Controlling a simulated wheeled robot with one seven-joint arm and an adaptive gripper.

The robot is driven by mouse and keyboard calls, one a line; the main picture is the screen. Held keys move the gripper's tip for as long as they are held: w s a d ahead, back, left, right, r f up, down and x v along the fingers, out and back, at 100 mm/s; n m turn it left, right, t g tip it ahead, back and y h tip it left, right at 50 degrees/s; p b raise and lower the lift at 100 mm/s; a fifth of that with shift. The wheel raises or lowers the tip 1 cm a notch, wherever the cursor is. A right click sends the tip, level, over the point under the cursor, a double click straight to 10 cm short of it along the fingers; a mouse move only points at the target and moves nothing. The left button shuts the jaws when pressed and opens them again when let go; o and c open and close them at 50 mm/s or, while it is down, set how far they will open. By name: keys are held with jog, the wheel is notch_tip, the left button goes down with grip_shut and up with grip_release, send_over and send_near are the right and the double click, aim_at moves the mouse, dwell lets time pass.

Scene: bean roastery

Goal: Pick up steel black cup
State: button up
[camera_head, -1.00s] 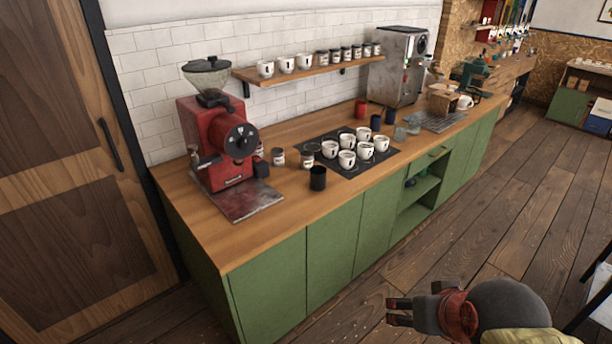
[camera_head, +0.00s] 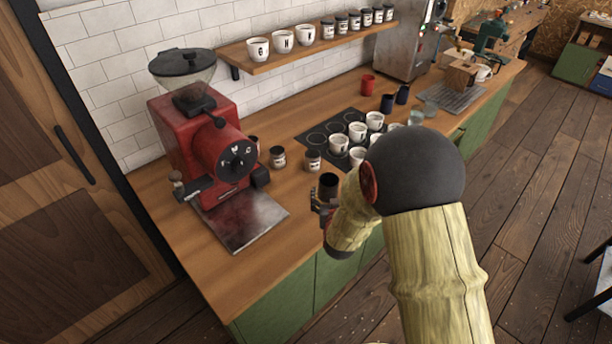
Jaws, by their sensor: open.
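A black steel cup (camera_head: 328,183) stands upright near the front edge of the wooden counter (camera_head: 285,222), right of the red grinder. My gripper (camera_head: 322,206) is open, at the near side of the cup, by the counter's front edge. It overlaps the cup's lower part in the picture; I cannot tell whether the fingers are around it or touching it. My arm comes in from the bottom right and hides part of the counter front and some white cups.
The red grinder (camera_head: 213,150) stands to the left. Two small jars (camera_head: 277,157) (camera_head: 313,160) stand just behind the black cup. White cups (camera_head: 357,131) stand on a dark mat (camera_head: 317,131) to the right. A red cup (camera_head: 368,85) and dark cups (camera_head: 402,94) are farther back.

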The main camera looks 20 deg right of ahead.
aim_at(328, 181)
jog(key=shift+a+b+x, duration=0.15)
jog(key=shift+b+x, duration=0.3)
jog(key=shift+x, duration=1.5)
jog(key=shift+a+b+x, duration=0.1)
jog(key=shift+b+x, duration=0.3)
jog(key=shift+x, duration=1.6)
jog(key=shift+w+r, duration=0.1)
jog(key=shift+w, duration=0.05)
jog(key=c, duration=0.3)
jog(key=c, duration=1.1)
jog(key=shift+o, duration=0.2)
jog(key=shift+r, duration=0.1)
